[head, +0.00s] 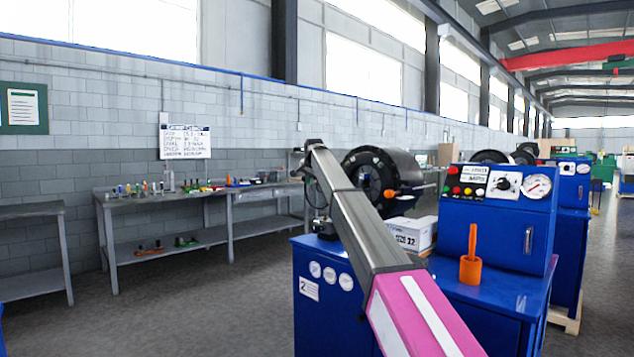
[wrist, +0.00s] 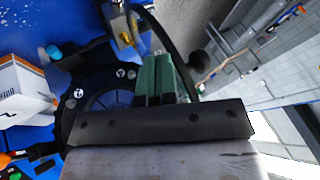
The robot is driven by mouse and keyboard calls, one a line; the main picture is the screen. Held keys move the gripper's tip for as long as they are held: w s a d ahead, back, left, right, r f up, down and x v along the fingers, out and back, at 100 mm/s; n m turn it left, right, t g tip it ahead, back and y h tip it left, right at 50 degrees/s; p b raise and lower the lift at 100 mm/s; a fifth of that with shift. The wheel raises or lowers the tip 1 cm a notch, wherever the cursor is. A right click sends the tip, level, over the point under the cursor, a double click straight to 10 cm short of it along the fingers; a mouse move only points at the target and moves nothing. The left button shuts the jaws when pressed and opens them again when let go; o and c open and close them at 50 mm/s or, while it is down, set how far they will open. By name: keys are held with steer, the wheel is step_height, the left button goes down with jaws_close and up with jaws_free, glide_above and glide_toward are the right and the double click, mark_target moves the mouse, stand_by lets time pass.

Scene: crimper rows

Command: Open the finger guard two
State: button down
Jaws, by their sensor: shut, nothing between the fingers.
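Crimper two is a blue machine (head: 325,310) with a "2" label on its front. Its round black crimping head (head: 375,170) stands on top, partly behind my arm, with an orange knob at its lower right. In the wrist view the black ring (wrist: 80,105) with numbered dies lies close around my gripper. My gripper (wrist: 158,75) shows green fingers, shut and empty, in front of the head. Whether they touch it I cannot tell. I cannot clearly make out the finger guard's edge or handle; my wrist hides part of the head.
A white box (head: 408,233) lies on the machine top; an orange holder (head: 470,268) stands on the blue surface at right. A control panel (head: 500,185) with gauge is behind it. In the wrist view a brass fitting (wrist: 125,35) and black hose are close to the fingers. Workbenches (head: 200,192) line the wall.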

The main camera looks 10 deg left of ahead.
steer(key=w+a+m+h, duration=0.1)
steer(key=w+a+m, duration=0.1)
steer(key=w+a, duration=0.4)
steer(key=shift+w+a, duration=0.2)
steer(key=shift+a, duration=0.7)
